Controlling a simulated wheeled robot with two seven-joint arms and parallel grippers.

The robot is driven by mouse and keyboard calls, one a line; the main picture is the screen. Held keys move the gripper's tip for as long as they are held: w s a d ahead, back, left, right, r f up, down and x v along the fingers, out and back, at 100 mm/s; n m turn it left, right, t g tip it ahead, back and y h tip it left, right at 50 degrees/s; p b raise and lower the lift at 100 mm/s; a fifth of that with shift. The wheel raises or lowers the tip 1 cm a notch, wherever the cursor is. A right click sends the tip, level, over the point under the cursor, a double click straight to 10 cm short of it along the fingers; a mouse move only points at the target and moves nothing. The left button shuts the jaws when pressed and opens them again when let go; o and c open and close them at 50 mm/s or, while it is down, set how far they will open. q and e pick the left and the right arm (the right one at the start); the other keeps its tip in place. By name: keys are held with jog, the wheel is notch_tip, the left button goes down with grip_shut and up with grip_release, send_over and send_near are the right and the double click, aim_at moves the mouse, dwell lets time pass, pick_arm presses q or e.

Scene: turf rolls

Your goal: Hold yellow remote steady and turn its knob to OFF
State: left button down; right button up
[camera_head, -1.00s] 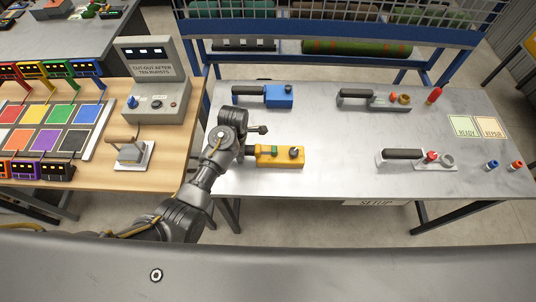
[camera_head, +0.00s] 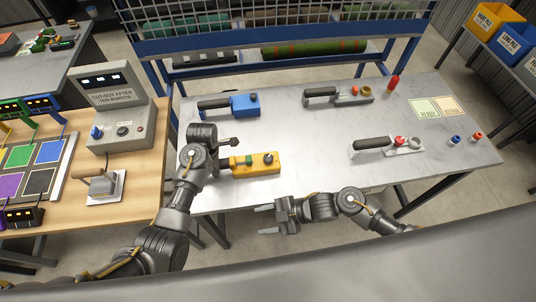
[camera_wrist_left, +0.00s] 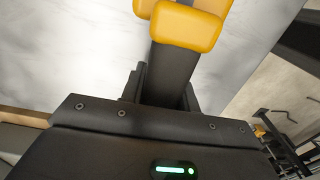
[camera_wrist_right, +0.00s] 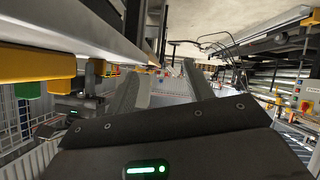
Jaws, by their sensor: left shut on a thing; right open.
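The yellow remote (camera_head: 255,166) lies on the left front part of the metal table. It has a green part and a dark knob (camera_head: 268,158) on top; which setting the knob points to is too small to read. My left gripper (camera_head: 221,169) is shut on the remote's black handle, at its left end. In the left wrist view the dark handle (camera_wrist_left: 170,72) runs between the fingers to the yellow body (camera_wrist_left: 185,25). My right gripper (camera_head: 259,220) is open and empty, its fingers pointing left, apart from the remote and in front of the table edge.
A blue remote (camera_head: 244,105) lies behind the yellow one. Two grey handled units (camera_head: 352,95) (camera_head: 390,147) lie to the right, with small red and blue caps near. A wooden bench with a grey control box (camera_head: 120,110) stands left. The table's middle (camera_head: 310,140) is clear.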

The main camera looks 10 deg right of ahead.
jog(key=w+a+r+n+g, duration=0.3)
jog(key=a+r+n, duration=0.3)
jog(key=n, duration=0.1)
notch_tip(320, 180, up, 12)
jog(key=n+t+h, duration=0.2)
jog(key=n+h, duration=1)
jog(key=n, duration=0.2)
send_over(268, 157)
notch_tip(268, 157, down, 12)
jog(key=shift+r, duration=0.15)
jog(key=shift+c, duration=0.4)
jog(key=c, duration=0.9)
